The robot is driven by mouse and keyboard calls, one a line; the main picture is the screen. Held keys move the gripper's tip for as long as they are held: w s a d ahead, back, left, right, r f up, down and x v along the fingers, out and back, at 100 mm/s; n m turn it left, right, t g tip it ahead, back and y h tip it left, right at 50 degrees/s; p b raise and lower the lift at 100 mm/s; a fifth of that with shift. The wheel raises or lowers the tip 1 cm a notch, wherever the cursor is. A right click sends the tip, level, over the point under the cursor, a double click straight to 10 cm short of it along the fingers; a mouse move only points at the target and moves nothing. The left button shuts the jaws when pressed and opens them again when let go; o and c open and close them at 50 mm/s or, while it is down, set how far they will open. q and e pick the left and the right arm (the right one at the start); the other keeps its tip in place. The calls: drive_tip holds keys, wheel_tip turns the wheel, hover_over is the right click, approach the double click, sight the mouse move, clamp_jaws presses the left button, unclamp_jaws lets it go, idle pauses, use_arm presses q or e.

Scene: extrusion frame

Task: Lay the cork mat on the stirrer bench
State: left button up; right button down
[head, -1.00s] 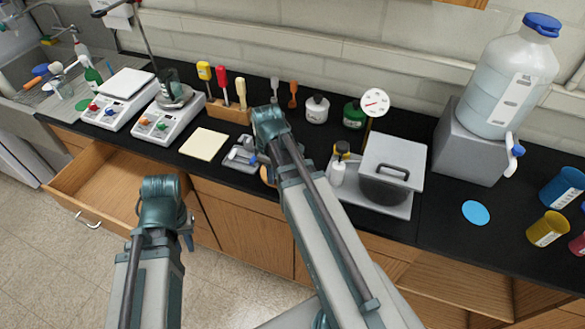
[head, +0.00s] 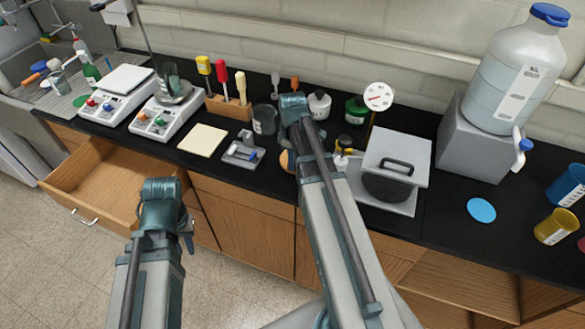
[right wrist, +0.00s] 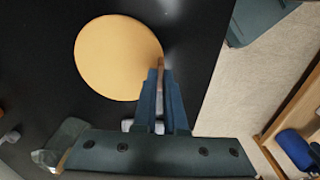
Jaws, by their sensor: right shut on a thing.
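The cork mat (right wrist: 118,57), a round tan disc, shows over the black bench top in the right wrist view. My right gripper (right wrist: 160,72) is shut on its edge. In the head view only a sliver of the mat (head: 286,161) shows, left of my right arm, which hides the rest and the right fingers. I cannot tell whether the mat touches the bench. Two stirrers with knobs (head: 165,112) stand on the black bench (head: 330,220) at the left. My left gripper (head: 188,224) is low in front of the cabinets, its fingers mostly hidden.
A pale square pad (head: 203,140), a small grey tray (head: 243,149) and a dark beaker (head: 264,119) lie left of my right arm. A lidded box (head: 397,158) is to its right. A blue disc (head: 481,210) lies farther right. A drawer (head: 110,180) stands open.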

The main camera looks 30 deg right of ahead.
drive_tip(key=shift+f, duration=0.65)
use_arm(q)
drive_tip(key=shift+f, duration=0.45)
use_arm(e)
drive_tip(key=shift+r, duration=0.15)
use_arm(q)
drive_tip(key=shift+f, duration=0.15)
use_arm(e)
drive_tip(key=c, duration=1.4)
unclamp_jaws()
drive_tip(key=o, duration=0.4)
